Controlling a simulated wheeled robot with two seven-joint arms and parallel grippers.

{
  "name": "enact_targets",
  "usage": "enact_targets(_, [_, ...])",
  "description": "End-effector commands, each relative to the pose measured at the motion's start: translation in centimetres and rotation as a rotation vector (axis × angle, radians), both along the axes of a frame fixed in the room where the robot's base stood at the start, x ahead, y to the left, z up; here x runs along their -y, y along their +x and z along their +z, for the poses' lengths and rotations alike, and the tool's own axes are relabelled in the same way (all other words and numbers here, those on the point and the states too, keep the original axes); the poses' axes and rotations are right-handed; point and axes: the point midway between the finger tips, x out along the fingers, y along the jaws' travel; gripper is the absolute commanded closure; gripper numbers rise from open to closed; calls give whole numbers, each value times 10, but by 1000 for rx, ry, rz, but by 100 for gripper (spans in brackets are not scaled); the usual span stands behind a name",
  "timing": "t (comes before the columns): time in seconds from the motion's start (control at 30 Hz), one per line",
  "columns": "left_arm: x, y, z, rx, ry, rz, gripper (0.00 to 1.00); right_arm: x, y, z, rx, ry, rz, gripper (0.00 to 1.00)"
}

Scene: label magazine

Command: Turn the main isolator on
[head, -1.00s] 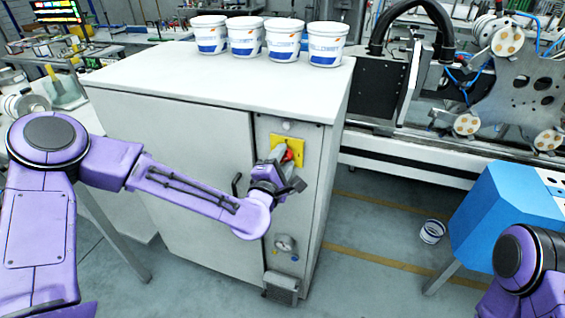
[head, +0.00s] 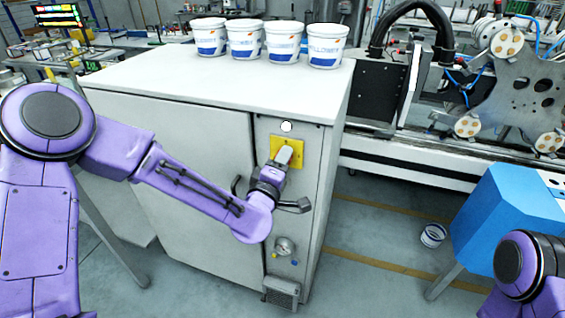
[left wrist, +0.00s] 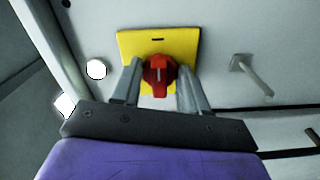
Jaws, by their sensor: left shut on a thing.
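The main isolator is a red rotary knob (left wrist: 158,72) on a yellow plate (left wrist: 185,42), on the narrow front panel of a white cabinet. My left gripper (left wrist: 158,90) is shut on the red knob, with one finger on each side of it. In the left wrist view the knob's pale mark stands in line with the fingers. In the head view my left gripper (head: 285,157) covers the knob, and the yellow plate (head: 299,146) shows around it. A round lamp (head: 286,126) above the plate glows white; it also shows in the left wrist view (left wrist: 96,69). My right gripper is out of view.
Several white tubs (head: 282,42) stand on the cabinet top (head: 170,85). A dark door handle (head: 236,186) sits left of the panel, and a gauge (head: 285,246) below.

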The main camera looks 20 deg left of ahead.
Motion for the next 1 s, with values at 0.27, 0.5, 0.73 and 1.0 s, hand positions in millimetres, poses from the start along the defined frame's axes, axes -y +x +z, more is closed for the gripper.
enact_targets(0.27, [0, 0, -1, -1, 14, -2, 87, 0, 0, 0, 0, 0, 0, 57])
enact_targets(0.5, [1, 0, -1, -1, 13, -2, 44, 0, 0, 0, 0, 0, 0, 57])
enact_targets(0.73, [0, 0, -1, -1, 12, -2, 31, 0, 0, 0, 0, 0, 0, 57])
enact_targets(1.0, [0, -22, -3, -1, 10, -3, 31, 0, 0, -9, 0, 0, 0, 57])
